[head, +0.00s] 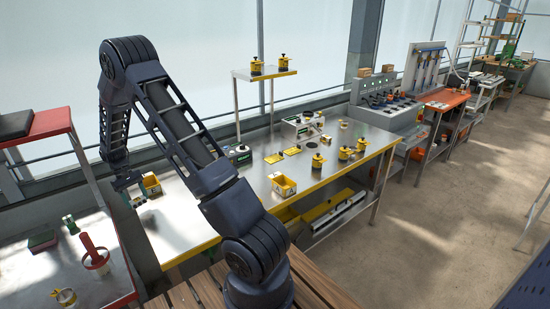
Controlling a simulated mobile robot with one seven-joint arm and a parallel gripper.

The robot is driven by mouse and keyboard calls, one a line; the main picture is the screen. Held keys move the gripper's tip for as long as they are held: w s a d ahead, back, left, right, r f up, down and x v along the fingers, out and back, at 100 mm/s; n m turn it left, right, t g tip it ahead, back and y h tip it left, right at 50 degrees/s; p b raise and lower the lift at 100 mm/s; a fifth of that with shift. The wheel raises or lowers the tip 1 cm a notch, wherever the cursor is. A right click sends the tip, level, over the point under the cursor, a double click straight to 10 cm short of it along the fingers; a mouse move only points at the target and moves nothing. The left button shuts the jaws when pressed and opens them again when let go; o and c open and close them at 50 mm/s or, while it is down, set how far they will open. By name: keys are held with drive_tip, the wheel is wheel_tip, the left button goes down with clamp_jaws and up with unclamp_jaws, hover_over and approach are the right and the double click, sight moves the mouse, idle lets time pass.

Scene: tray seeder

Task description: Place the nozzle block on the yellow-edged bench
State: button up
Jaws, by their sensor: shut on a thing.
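The yellow-edged bench (320,177) runs through the middle of the head view, with a metal top and a yellow front edge. My gripper (131,190) hangs at the left, over or near the bench's left end. It is shut on a small pale block with green on it (139,200), which appears to be the nozzle block. The fingers and the block are small and dark here, so their exact grip is hard to see. I cannot tell whether the block touches the bench top. My own arm covers part of the bench's left half.
A yellow bin (151,184) stands right beside my gripper. Another yellow bin (283,185), yellow-black pots (345,153) and a machine (303,124) occupy the bench farther right. Bare bench top lies near the left end.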

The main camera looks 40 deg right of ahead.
drive_tip(key=w+d+r+m+y, duration=0.1)
drive_tip(key=w+d+r, duration=0.1)
drive_tip(key=d, duration=0.6)
drive_tip(key=w+d+r+m, duration=0.1)
drive_tip(key=w+d, duration=0.1)
drive_tip(key=d, duration=0.6)
wheel_tip(320, 180, up, 13)
drive_tip(key=n+t+h, duration=0.4)
drive_tip(key=n, duration=1.4)
hover_over(186, 215)
drive_tip(key=a, duration=0.2)
drive_tip(key=f, duration=1.9)
drive_tip(key=shift+d+f, duration=0.25)
drive_tip(key=shift+f, duration=0.05)
drive_tip(key=shift+f, duration=0.1)
drive_tip(key=o, duration=1)
drive_tip(key=shift+o, duration=0.2)
